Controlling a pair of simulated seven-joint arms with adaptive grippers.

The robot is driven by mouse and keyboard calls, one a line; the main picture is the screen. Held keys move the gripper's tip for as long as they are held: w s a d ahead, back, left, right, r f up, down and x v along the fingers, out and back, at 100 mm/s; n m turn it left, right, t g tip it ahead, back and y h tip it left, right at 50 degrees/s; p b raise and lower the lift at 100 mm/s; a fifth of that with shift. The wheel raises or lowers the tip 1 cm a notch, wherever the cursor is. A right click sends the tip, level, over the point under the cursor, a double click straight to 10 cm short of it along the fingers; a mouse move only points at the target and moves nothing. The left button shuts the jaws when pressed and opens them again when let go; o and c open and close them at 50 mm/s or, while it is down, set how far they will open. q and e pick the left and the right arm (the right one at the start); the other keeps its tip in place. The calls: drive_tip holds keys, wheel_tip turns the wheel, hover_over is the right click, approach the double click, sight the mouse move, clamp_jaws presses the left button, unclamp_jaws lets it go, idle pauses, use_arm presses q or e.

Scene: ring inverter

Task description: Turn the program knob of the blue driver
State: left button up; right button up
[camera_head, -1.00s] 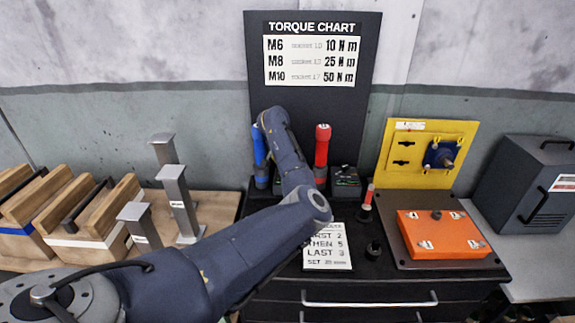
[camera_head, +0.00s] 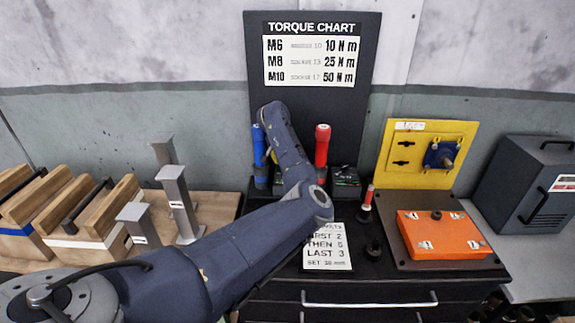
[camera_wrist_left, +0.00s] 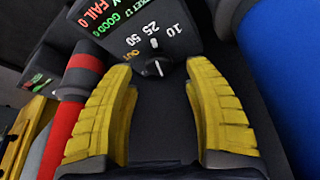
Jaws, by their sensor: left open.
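The blue driver (camera_head: 259,150) stands upright in its holder left of my raised arm in the head view. In the left wrist view its blue body (camera_wrist_left: 278,70) fills the right side. The program knob (camera_wrist_left: 155,69) is small and dark, with a pale pointer mark, on a black box face (camera_wrist_left: 155,20) printed 10, 25 and 50. My left gripper (camera_wrist_left: 157,72) is open, with its yellow fingers spread and their tips on either side of the knob. I cannot tell whether they touch it. In the head view my arm mostly hides the gripper and this box.
A red driver (camera_head: 322,150) stands right of my arm, beside a black box (camera_head: 345,181); it also shows in the left wrist view (camera_wrist_left: 62,125). A torque chart (camera_head: 310,55) is behind. An orange block (camera_head: 440,236) and yellow panel (camera_head: 405,165) are at the right.

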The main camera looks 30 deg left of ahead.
use_arm(q)
wheel_tip(320, 180, up, 8)
drive_tip(key=shift+r, duration=0.15)
idle(0.3)
idle(0.3)
